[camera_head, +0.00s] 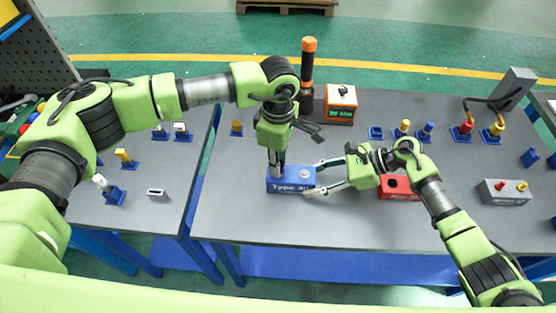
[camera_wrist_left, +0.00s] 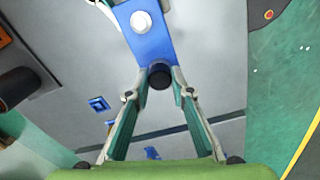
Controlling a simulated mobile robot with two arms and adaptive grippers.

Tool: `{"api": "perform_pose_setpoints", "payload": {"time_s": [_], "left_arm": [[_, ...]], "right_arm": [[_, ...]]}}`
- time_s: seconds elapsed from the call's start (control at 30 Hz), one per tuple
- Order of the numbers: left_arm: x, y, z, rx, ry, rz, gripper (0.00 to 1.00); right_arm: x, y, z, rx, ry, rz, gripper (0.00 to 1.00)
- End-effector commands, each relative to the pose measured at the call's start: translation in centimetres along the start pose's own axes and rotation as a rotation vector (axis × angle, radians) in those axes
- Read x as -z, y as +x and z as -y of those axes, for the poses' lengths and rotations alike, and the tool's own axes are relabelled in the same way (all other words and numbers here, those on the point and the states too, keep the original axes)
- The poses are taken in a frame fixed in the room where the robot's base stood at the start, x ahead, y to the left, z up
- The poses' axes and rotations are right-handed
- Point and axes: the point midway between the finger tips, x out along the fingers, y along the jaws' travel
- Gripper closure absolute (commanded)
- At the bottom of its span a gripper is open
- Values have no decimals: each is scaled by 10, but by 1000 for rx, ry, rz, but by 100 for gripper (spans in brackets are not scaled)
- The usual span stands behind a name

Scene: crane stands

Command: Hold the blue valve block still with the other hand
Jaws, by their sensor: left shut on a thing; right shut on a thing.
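The blue valve block (camera_head: 290,187), with "Type 4" lettering on its front, sits on the grey table. In the left wrist view the block (camera_wrist_left: 152,45) shows a pale round fitting (camera_wrist_left: 141,22) and a dark round plug (camera_wrist_left: 159,76) at its near end. My left gripper (camera_head: 277,172) reaches down to the block's left end; in its wrist view its fingertips (camera_wrist_left: 160,82) are closed on the dark plug. My right gripper (camera_head: 315,177) comes from the right, its two fingers shut across the block's right end. The exact contacts are partly hidden.
A red block (camera_head: 399,190) stands just right of my right gripper. The table front is clear.

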Motion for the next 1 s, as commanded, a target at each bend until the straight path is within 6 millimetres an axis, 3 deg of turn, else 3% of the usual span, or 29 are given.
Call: {"api": "perform_pose_setpoints", "payload": {"time_s": [0.3,0.7,1.0], "left_arm": [[0,0,0,-1,360,0,100],[0,0,0,0,415,0,100],[1,0,0,-1,765,-2,100]], "right_arm": [[0,0,0,-1,0,0,88],[0,0,0,0,0,-1,88],[0,0,0,0,0,-1,88]]}}
